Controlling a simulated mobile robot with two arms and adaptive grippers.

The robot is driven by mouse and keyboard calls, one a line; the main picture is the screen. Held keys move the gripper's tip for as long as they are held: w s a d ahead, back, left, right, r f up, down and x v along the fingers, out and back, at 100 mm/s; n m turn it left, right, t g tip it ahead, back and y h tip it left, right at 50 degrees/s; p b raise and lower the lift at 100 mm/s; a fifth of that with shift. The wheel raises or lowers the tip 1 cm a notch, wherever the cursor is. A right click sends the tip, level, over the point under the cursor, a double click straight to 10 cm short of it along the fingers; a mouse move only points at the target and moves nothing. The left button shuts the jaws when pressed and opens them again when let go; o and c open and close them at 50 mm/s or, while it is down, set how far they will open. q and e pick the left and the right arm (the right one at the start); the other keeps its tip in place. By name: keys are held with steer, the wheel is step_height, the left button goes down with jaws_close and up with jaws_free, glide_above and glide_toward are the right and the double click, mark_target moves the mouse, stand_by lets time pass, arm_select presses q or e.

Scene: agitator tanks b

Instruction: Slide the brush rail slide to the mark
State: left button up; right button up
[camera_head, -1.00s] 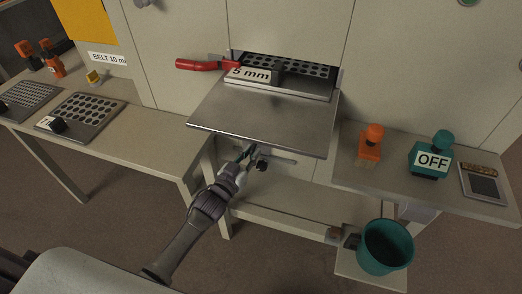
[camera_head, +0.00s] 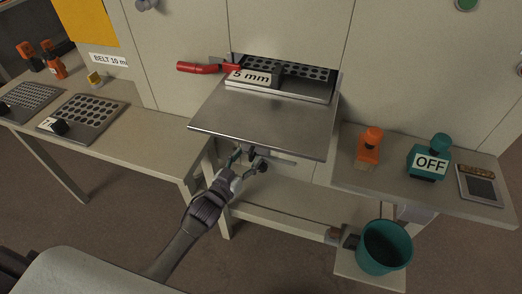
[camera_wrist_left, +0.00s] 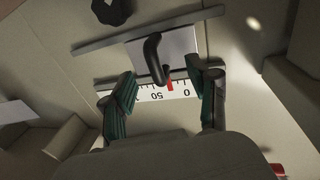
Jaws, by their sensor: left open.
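The brush rail slide shows in the left wrist view as a dark curved handle (camera_wrist_left: 154,58) on a pale plate (camera_wrist_left: 180,45). Below it is a white scale (camera_wrist_left: 150,95) with the numbers 50 and 0. A narrow red mark (camera_wrist_left: 170,85) stands at the scale's upper edge, between the numbers and just beside the handle's lower end. My left gripper (camera_head: 248,160) is open under the front edge of the metal table. In the wrist view its green-padded fingers lie on either side of the handle, apart from it. My right gripper is not in view.
The metal table (camera_head: 265,125) overhangs the rail. A red lever (camera_head: 198,68) and a "5 mm" sign (camera_head: 252,77) are above it. A teal bucket (camera_head: 385,248) stands at lower right. A side shelf (camera_head: 350,180) holds an orange stamp-like object (camera_head: 369,145) and an "OFF" block (camera_head: 430,163).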

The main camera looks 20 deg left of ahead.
arm_select(q)
steer(key=p+v, duration=0.1)
steer(key=v, duration=0.3)
stand_by(0.6)
steer(key=s+a+f+g+y+p, duration=0.1)
steer(key=s+f+g, duration=0.3)
steer(key=f, duration=0.5)
steer(key=s+a+f+g+y, duration=0.1)
steer(key=s+f, duration=0.5)
steer(key=f, duration=0.2)
steer(key=s+a+f+g+y+p, duration=0.1)
steer(key=s+f+g, duration=0.3)
steer(key=f, duration=0.5)
steer(key=s+f+g, duration=0.2)
steer(key=s+f, duration=0.2)
steer(key=s, duration=0.6)
steer(key=s+f+g, duration=0.3)
steer(key=s+f, duration=0.2)
steer(key=s, duration=0.6)
steer(key=s+f+g+y, duration=0.1)
steer(key=s+f, duration=0.3)
steer(key=s, duration=0.6)
steer(key=shift+s+f+g+p, duration=0.2)
steer(key=shift+f+g+p, duration=0.15)
steer(key=shift+g, duration=0.45)
steer(key=shift+d, duration=0.1)
